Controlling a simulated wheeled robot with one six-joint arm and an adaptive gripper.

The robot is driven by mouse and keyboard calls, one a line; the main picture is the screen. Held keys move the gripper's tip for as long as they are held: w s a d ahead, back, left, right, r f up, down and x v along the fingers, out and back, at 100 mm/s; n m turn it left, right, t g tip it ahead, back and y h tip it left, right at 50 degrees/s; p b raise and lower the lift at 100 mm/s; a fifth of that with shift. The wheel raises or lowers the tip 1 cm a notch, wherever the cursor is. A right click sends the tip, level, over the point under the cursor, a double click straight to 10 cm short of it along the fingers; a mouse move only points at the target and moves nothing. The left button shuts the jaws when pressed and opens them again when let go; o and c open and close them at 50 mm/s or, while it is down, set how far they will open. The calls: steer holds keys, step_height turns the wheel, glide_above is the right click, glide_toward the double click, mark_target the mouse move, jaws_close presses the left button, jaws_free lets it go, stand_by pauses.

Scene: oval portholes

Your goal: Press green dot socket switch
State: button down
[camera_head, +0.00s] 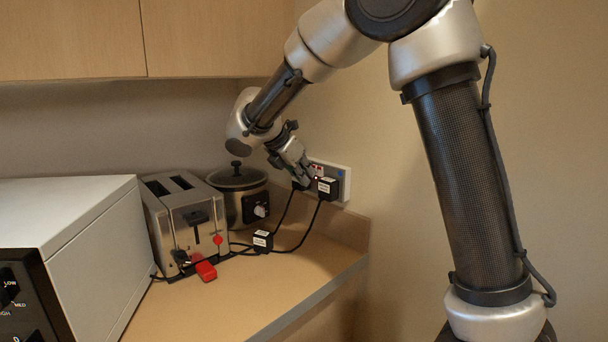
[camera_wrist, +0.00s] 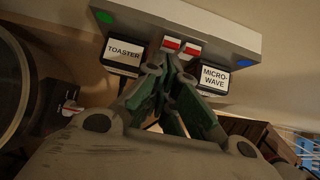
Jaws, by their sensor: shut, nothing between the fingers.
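A white double socket (camera_wrist: 222,32) is on the wall, with a green dot (camera_wrist: 105,17) at its left end and a blue dot (camera_wrist: 243,62) at its right end. Two red switches sit mid-panel: the left one (camera_wrist: 171,43) on the green-dot side, the right one (camera_wrist: 193,50) on the blue-dot side. A plug labelled TOASTER (camera_wrist: 124,52) is on the left, one labelled MICROWAVE (camera_wrist: 214,78) on the right. My gripper (camera_wrist: 169,66) is shut and empty, its tips between the plugs just below the switches; contact cannot be told. In the head view the gripper (camera_head: 303,179) partly hides the socket (camera_head: 346,183).
A slow cooker (camera_head: 236,180) and a toaster (camera_head: 190,215) stand on the counter left of the socket. A white-topped microwave (camera_head: 90,240) is at the far left. Black cords run from the plugs past a labelled block (camera_head: 263,241). The counter's front right is clear.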

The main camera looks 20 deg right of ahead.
steer(key=shift+r, duration=0.15)
steer(key=shift+r, duration=0.7)
